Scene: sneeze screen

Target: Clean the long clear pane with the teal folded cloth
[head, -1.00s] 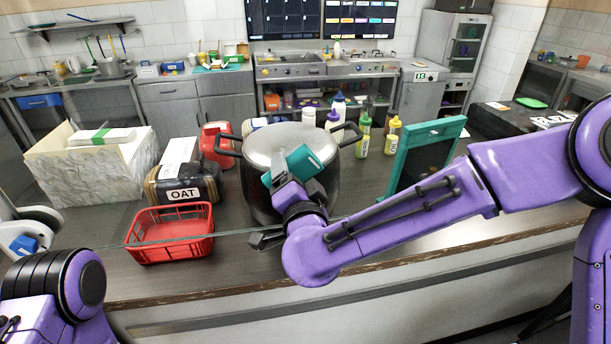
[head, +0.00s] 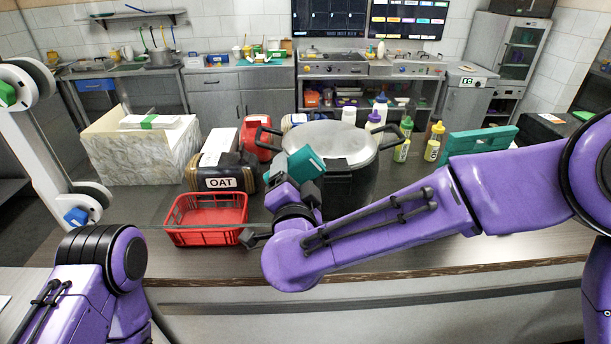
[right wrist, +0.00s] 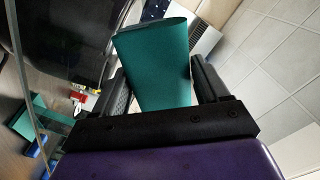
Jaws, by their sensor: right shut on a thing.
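The teal folded cloth (head: 305,166) is held in my right gripper (head: 308,188), in front of the large steel pot. In the right wrist view the cloth (right wrist: 153,65) sits between the two black fingers of the gripper (right wrist: 160,90). The long clear pane is hard to see; its thin lower edge (head: 200,226) runs across the counter front in the head view. In the right wrist view a curved clear edge (right wrist: 38,100) shows at the left. I cannot tell whether the cloth touches the pane. My left arm shows at the lower left, but its gripper is out of view.
A red basket (head: 206,233) stands on the counter left of my right gripper. Behind are the steel pot (head: 345,146), a canister marked OAT (head: 221,184), a marbled box (head: 135,156) and several bottles. A teal-framed board (head: 478,142) stands behind my right forearm.

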